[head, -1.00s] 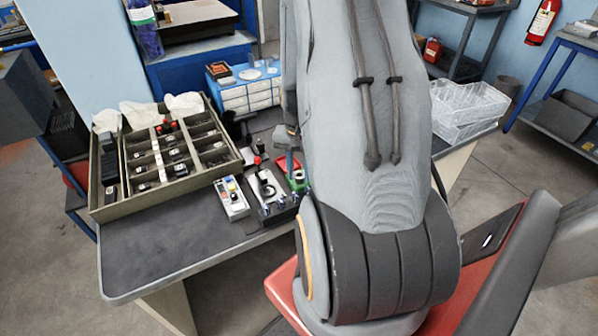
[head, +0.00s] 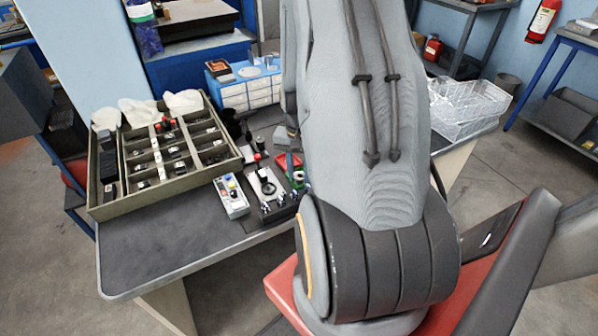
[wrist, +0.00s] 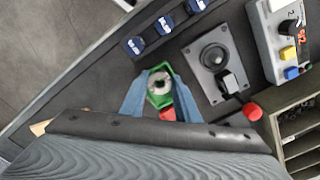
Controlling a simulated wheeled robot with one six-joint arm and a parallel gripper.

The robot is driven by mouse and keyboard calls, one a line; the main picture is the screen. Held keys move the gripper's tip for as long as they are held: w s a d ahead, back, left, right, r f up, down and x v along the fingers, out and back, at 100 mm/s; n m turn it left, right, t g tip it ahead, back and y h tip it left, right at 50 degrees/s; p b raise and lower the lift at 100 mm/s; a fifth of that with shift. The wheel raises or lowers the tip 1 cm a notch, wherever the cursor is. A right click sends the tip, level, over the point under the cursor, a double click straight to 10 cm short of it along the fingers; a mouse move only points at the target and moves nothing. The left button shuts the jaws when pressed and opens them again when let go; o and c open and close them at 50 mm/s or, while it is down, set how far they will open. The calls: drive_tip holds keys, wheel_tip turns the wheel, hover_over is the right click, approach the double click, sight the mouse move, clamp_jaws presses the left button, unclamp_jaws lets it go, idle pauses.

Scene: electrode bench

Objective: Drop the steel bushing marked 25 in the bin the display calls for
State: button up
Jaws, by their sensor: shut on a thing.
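The steel bushing (wrist: 160,86) shows end-on in the wrist view as a silver ring with a dark hole, within a green holder (wrist: 152,98). My gripper (wrist: 161,93) has its two blue fingers at either side of it and is shut on it. Its mark 25 cannot be read. In the head view my gripper (head: 289,158) is mostly hidden by my arm. A divided tray of compartments (head: 98,212) stands at the left of the bench.
A joystick plate (wrist: 202,74) and a red button (wrist: 252,111) lie beside the gripper. Several dark blue marked knobs (wrist: 165,25) line the black base's edge. Clear plastic bins (head: 470,105) stand at the right. The bench front (head: 150,260) is bare.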

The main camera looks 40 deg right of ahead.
drive_tip(key=shift+f, duration=0.2)
drive_tip(key=o, duration=1.2)
wheel_tip(320, 180, up, 8)
drive_tip(key=shift+f+b, duration=0.1)
drive_tip(key=shift+b, duration=0.7)
